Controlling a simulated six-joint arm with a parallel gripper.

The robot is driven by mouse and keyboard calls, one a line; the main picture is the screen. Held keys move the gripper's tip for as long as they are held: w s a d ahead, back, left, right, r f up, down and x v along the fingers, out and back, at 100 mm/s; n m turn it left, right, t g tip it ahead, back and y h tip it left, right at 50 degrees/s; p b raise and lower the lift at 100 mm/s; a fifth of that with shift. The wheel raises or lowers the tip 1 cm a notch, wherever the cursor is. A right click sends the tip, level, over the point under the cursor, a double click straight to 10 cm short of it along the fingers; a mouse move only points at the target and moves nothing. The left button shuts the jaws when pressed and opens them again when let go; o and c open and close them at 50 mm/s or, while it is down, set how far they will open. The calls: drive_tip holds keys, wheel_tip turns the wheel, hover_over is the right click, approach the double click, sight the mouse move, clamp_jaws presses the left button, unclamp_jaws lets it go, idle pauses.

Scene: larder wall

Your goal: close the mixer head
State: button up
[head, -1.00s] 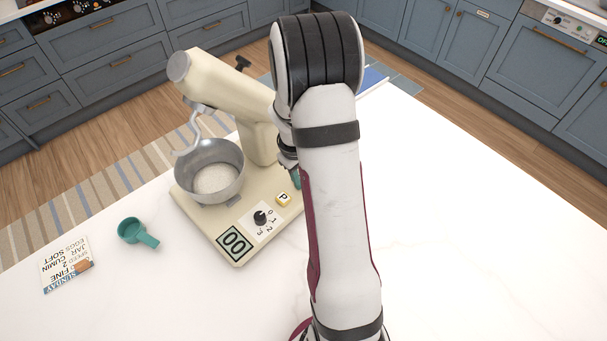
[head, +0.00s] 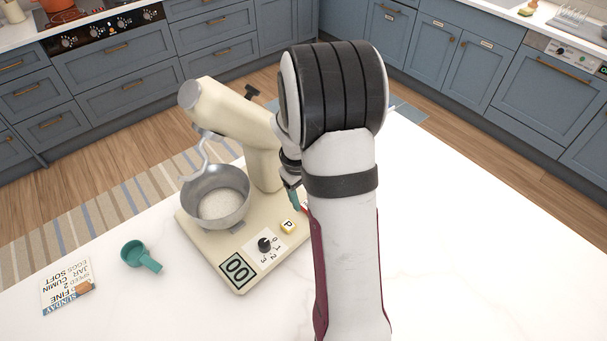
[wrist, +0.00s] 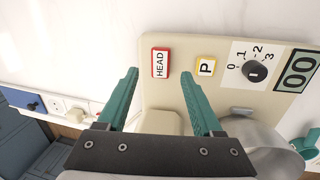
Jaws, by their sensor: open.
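The cream stand mixer (head: 262,150) stands on the white counter with its head (head: 228,108) tilted up. A dough hook (head: 197,160) hangs from the head above the metal bowl (head: 218,197), which holds pale flour. In the wrist view, the mixer base (wrist: 182,88) carries a red-framed HEAD button (wrist: 160,63), a yellow P button (wrist: 205,67), a dial (wrist: 254,71) and a display reading 00 (wrist: 298,71). My gripper (wrist: 158,82) is open and empty, its teal fingers apart, pointing toward the base near the HEAD button. In the head view my arm mostly hides it.
A teal scoop (head: 141,256) and a printed card (head: 69,287) lie left of the mixer. The counter at the right (head: 480,240) is clear.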

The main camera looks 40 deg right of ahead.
wheel_tip(320, 180, up, 11)
drive_tip(key=a, duration=0.1)
drive_tip(key=shift+a+r, duration=0.15)
drive_tip(key=shift+a, duration=0.2)
drive_tip(key=shift+o, duration=0.4)
drive_tip(key=o, duration=0.3)
drive_tip(key=d+m, duration=0.1)
drive_tip(key=m, duration=0.1)
drive_tip(key=d+m+y, duration=0.1)
drive_tip(key=m, duration=0.1)
drive_tip(key=d+m+g+y, duration=0.1)
drive_tip(key=d+m, duration=0.1)
drive_tip(key=shift+w+d+f, duration=0.1)
drive_tip(key=shift+w+f, duration=0.1)
drive_tip(key=shift+f, duration=0.15)
drive_tip(key=d+m+y, duration=0.4)
drive_tip(key=d+m, duration=0.1)
drive_tip(key=m, duration=0.6)
drive_tip(key=shift+t, duration=0.3)
drive_tip(key=x, duration=1.6)
drive_tip(key=shift+w, duration=0.15)
